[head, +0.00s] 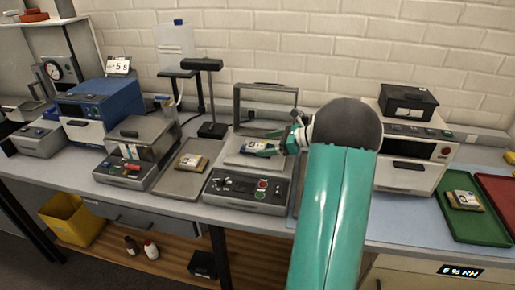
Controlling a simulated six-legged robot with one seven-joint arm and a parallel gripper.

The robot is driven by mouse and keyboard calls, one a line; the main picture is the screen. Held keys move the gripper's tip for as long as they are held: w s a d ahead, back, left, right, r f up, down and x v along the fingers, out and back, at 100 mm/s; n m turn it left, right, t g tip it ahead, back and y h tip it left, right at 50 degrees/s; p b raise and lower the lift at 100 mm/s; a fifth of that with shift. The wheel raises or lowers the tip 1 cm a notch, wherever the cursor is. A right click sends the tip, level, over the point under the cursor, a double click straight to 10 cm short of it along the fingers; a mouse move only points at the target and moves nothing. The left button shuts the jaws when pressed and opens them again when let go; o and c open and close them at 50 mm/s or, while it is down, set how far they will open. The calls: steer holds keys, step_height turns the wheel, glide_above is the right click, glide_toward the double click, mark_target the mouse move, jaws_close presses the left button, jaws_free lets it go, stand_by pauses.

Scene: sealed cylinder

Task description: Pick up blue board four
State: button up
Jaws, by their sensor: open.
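A small board (257,149) with a white label and some blue-green colour lies on the light plate of a grey machine with a raised frame lid (266,101). Its number is too small to read for sure. My gripper (281,142) is open at the right end of this board, with its fingers close to it. I cannot tell whether they touch it or lie around it. My wrist and teal arm hide the area right of the machine.
Another labelled board (193,161) lies on a grey-tan tray (177,184) to the left. A third board (463,200) lies on a green tray (466,228), beside a red tray (501,194). A black lamp-like stand (212,130) rises behind the machine's left side.

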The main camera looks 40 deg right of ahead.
mark_target(259, 144)
steer(key=shift+x, duration=2.15)
steer(key=shift+w+d, duration=0.1)
steer(key=shift+d, duration=0.1)
steer(key=c, duration=1.1)
steer(key=shift+r, duration=0.25)
steer(key=r, duration=0.3)
steer(key=shift+a+r, duration=0.1)
steer(key=shift+a, duration=0.1)
steer(key=shift+s+a+r, duration=1.4)
steer(key=shift+a+r, duration=0.1)
steer(key=shift+a, duration=0.3)
steer(key=shift+s+a+r, duration=1.45)
steer(key=shift+a+r, duration=0.05)
steer(key=shift+a, duration=0.3)
steer(key=shift+s+a+r, duration=1.4)
steer(key=shift+a+r, duration=0.1)
steer(key=shift+a, duration=0.3)
